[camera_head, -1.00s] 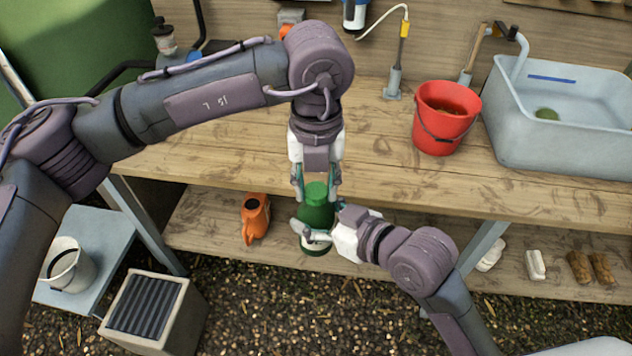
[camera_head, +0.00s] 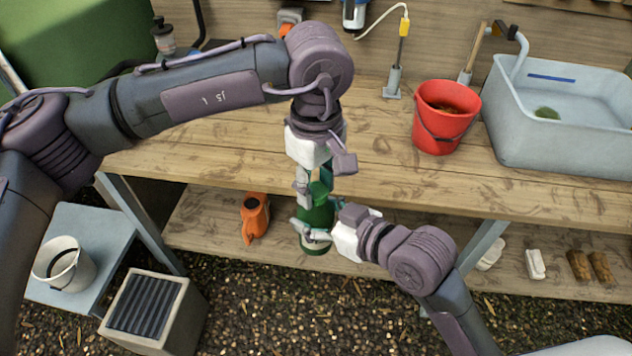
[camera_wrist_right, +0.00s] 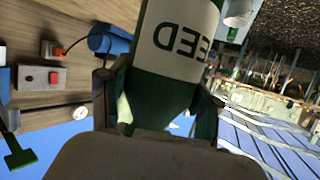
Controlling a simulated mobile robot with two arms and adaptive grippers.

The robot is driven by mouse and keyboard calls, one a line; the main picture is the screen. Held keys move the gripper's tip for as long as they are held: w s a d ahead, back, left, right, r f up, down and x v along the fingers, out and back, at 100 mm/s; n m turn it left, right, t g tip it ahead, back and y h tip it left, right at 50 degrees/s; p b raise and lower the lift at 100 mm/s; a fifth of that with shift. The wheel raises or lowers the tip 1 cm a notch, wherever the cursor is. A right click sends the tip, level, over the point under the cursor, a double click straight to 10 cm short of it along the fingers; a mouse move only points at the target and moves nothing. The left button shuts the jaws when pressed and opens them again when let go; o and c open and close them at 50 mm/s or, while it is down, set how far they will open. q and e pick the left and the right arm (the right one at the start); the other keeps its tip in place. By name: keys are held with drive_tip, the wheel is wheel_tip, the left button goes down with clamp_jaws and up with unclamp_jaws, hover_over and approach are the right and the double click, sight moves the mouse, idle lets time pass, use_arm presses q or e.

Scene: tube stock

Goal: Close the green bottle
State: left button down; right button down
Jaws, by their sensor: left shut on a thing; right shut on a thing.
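The green bottle (camera_head: 318,215) is held in front of the bench edge. My right gripper (camera_head: 316,230) is shut around its body from the right. In the right wrist view the bottle (camera_wrist_right: 165,98) sits between the fingers, and its white label (camera_wrist_right: 185,38) shows the letters "EED". My left gripper (camera_head: 320,188) comes from above and is shut at the bottle's top. A green cap between its fingers is mostly hidden, so I cannot tell how it sits on the neck.
The wooden bench (camera_head: 240,150) is behind the grippers. A red bucket (camera_head: 445,135) and a grey sink (camera_head: 560,155) stand on it at the right. An orange watering can (camera_head: 254,220) is on the lower shelf. A pale bucket (camera_head: 70,270) and a grey crate (camera_head: 170,330) are at lower left.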

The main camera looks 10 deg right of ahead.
use_arm(q)
drive_tip(key=c, duration=0.6)
unclamp_jaws()
drive_tip(key=shift+r, duration=0.1)
wheel_tip(320, 180, up, 12)
drive_tip(key=shift+f, duration=0.1)
drive_tip(key=shift+w, duration=0.1)
